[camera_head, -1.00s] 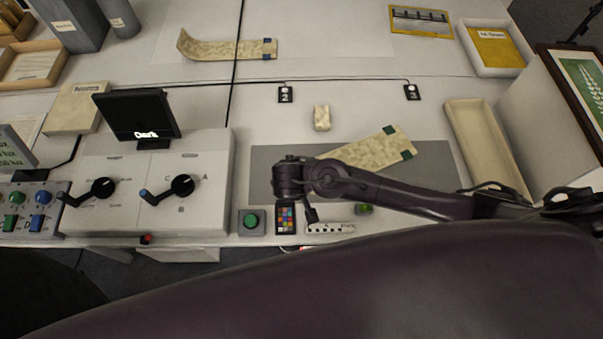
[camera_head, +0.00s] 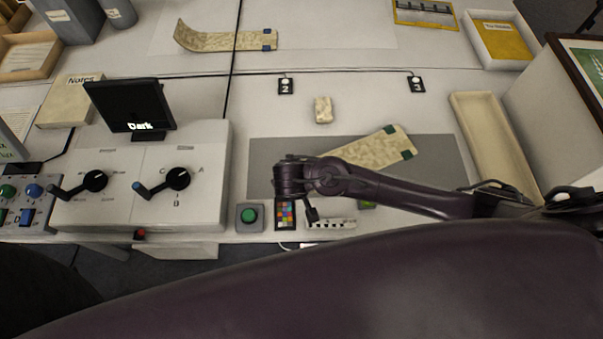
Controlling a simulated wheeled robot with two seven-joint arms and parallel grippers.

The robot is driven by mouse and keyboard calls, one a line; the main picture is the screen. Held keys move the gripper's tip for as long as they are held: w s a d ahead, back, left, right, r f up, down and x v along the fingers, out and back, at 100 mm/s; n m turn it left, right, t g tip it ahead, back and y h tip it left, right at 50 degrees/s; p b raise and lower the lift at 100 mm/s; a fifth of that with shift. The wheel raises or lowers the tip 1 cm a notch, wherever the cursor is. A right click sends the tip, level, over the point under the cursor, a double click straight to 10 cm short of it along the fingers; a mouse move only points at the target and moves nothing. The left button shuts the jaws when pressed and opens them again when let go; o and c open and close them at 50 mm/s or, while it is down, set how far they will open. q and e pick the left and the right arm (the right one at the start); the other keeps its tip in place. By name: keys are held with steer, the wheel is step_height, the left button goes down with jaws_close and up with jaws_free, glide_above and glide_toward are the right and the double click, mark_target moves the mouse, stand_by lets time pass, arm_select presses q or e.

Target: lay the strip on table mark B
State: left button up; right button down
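One pale mottled strip with a green end (camera_head: 378,150) lies slantwise on a grey mat (camera_head: 440,168), partly behind my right arm. A second mottled strip with blue end tabs (camera_head: 222,41) lies at the back, its left end curled up. Two small black table plates read 2 (camera_head: 286,87) and 3 (camera_head: 416,85); I see no table plate with B. My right arm comes in from the right over the mat, and its gripper (camera_head: 311,214) points down near the white scale bar. Its fingers are too small to tell open from shut. My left gripper is not in view.
A small pale block (camera_head: 323,109) sits behind the mat. A control console (camera_head: 135,212) with a dial lettered A, B, C and a screen reading Dark (camera_head: 131,105) stands left. An empty tray (camera_head: 493,140) lies right. The table between the plates is clear.

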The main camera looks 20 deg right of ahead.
steer(key=shift+f+b, duration=0.35)
steer(key=shift+f, duration=0.15)
steer(key=c, duration=1.5)
jaws_free()
steer(key=shift+r, duration=0.1)
